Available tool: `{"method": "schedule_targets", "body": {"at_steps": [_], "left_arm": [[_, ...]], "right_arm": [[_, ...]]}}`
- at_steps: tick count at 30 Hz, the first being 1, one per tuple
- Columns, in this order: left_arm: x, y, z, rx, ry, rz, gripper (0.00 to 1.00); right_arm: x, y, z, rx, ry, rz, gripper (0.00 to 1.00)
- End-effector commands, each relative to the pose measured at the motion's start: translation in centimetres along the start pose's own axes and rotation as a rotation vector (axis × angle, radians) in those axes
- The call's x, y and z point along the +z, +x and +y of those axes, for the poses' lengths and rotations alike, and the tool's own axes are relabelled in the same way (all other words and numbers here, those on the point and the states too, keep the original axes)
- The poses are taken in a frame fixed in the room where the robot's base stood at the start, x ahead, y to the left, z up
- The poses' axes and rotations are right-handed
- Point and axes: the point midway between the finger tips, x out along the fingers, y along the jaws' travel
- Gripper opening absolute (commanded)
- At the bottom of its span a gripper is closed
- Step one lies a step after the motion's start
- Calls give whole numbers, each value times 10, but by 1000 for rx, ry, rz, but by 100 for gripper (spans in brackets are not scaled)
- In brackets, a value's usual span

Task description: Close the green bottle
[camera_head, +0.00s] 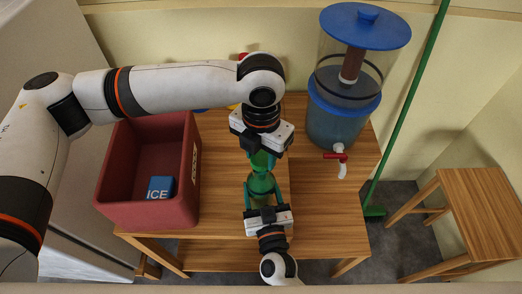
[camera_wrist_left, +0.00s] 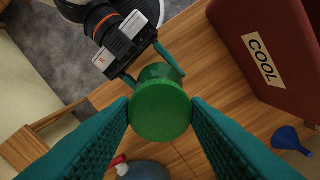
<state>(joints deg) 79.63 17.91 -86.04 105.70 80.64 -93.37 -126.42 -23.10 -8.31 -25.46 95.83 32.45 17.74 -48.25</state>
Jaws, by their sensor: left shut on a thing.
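My left gripper (camera_head: 263,157) comes down from above and is shut on a green round cap; its fingertips also show in the left wrist view (camera_wrist_left: 160,103). The cap (camera_wrist_left: 160,111) faces that camera as a flat green disc. The green bottle (camera_head: 261,184) is just below the cap in the head view, and part of its body (camera_wrist_left: 160,72) shows behind the cap in the left wrist view. My right gripper (camera_head: 262,190) has its fingers on both sides of the bottle and is shut on it. The cap hides the bottle's mouth, so I cannot tell whether they touch.
A red box (camera_head: 148,215) with a blue ICE block (camera_head: 160,188) stands left on the wooden table (camera_head: 325,225). A water dispenser (camera_head: 340,125) with a red tap stands at the back right. A blue funnel (camera_wrist_left: 286,138) lies near the box. A stool (camera_head: 480,205) stands right.

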Motion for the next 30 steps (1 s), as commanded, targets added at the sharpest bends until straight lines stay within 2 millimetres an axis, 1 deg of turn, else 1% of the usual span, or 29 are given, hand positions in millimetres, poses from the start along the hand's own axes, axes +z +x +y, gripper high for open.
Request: {"method": "schedule_targets", "body": {"at_steps": [4,13,30], "left_arm": [[0,2,0,1,0,-1,21],[0,18,0,0,-2,-1,21],[0,18,0,0,-1,0,21]], "right_arm": [[0,0,0,0,0,1,20],[0,0,0,0,1,1,20],[0,0,0,0,1,1,20]]}}
